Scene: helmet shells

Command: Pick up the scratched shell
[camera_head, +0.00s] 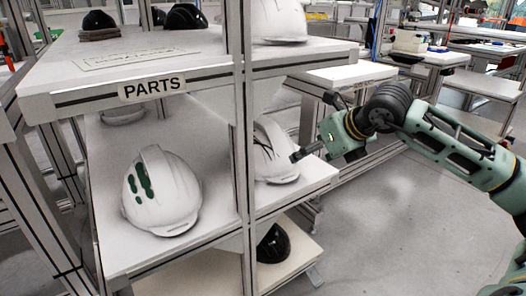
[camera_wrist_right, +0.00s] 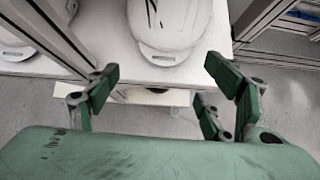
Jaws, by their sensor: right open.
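The scratched shell (camera_head: 272,160) is a white helmet shell with thin dark marks. It sits on the middle shelf (camera_head: 318,178), right of the metal post, which hides its left part. In the right wrist view the white shell (camera_wrist_right: 172,38) is at the top centre, cut off by the frame edge. My right gripper (camera_head: 314,128) is open and empty, just right of the shell. In the wrist view my right gripper (camera_wrist_right: 162,78) has its fingers spread in front of the shell, with no clear contact. My left gripper is not in view.
A white shell with green patches (camera_head: 160,192) stands left of the post (camera_head: 239,150) on the same shelf. Another white shell (camera_head: 278,20) and dark shells (camera_head: 185,17) stand on the upper shelf. A black shell (camera_head: 272,243) is below. Open floor (camera_head: 400,225) lies right.

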